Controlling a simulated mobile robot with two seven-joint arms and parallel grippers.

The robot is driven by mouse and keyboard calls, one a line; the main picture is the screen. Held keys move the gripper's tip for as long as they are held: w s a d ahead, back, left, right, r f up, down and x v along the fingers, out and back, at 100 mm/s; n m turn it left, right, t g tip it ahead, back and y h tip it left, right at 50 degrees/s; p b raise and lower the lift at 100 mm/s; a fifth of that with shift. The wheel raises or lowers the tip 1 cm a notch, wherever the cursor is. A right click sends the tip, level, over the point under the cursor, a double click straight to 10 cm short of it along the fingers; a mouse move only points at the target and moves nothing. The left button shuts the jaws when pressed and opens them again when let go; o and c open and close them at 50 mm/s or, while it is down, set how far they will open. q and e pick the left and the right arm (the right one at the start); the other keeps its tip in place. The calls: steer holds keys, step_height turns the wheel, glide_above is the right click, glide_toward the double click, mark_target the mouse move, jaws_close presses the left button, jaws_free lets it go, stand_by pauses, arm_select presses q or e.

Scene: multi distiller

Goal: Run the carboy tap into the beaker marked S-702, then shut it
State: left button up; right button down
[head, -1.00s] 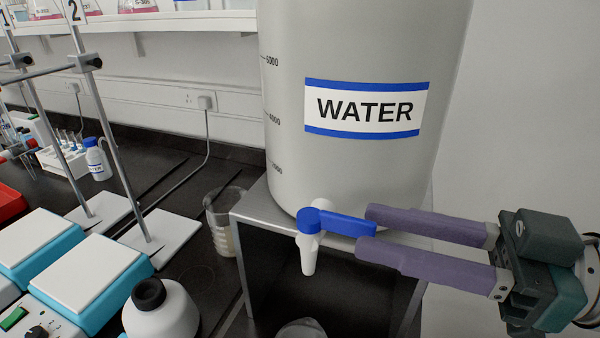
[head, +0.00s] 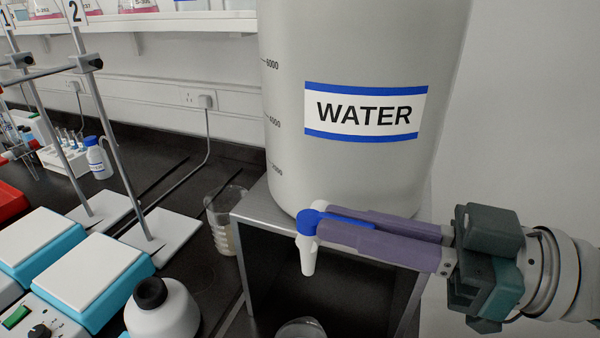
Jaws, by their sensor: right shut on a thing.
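The large carboy (head: 350,165) labelled WATER stands on a metal stand. Its tap has a white spout (head: 308,258) pointing down and a blue lever handle (head: 350,219) pointing right. My right gripper (head: 325,224) is shut on the blue handle, its purple fingers on either side of it. A beaker (head: 302,328) shows at the bottom edge, below the spout; only its rim area is in view and any marking is hidden. No stream of water shows under the spout. My left gripper is not in view.
The metal stand (head: 245,215) is open at the front. Another beaker (head: 222,225) stands left of it. A white bottle with a black cap (head: 160,310), hotplates (head: 92,270) and retort stands (head: 157,235) fill the left bench.

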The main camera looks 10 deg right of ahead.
stand_by(0.4)
steer(key=shift+s+a+m+t+h+p, duration=0.25)
steer(key=shift+m+t+h+p, duration=0.65)
steer(key=shift+m+t+h, duration=0.25)
steer(key=shift+s+a+m+t+h+p, duration=0.2)
steer(key=shift+a+m+t+h+p, duration=0.1)
steer(key=shift+m+t+h+p, duration=0.8)
steer(key=shift+s+a+m+t+h+p, duration=0.25)
steer(key=shift+m+t+h+p, duration=0.55)
steer(key=shift+h, duration=0.55)
steer(key=c, duration=1)
jaws_free()
steer(key=shift+o, duration=0.2)
